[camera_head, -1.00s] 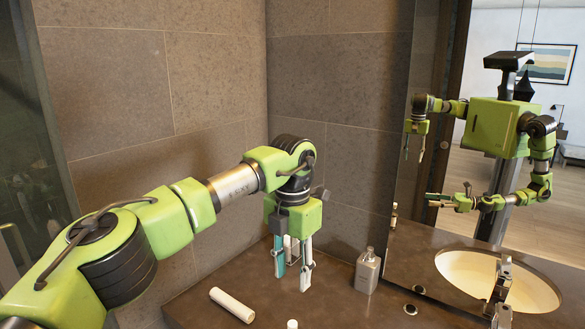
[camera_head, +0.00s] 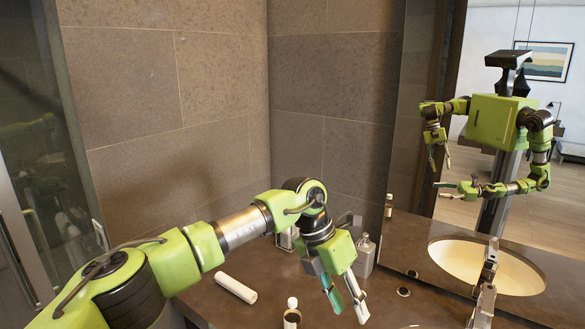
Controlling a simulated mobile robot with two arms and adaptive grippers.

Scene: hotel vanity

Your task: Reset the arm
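My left arm reaches in from the lower left over the vanity counter (camera_head: 205,305). My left gripper (camera_head: 348,308) points down and to the right, with its teal and pale fingers apart and nothing between them. It is in front of the grey pump bottle (camera_head: 364,262) and right of the white-topped item (camera_head: 291,316). My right arm shows only in the mirror (camera_head: 420,220). There its gripper is held sideways with its fingers apart and looks empty.
A white cylinder (camera_head: 235,288) lies on the counter at left. A clear holder (camera_head: 287,238) stands in the corner, partly behind my arm. The sink (camera_head: 450,262) and tap (camera_head: 486,285) are at right. Tiled walls (camera_head: 130,90) close off the back.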

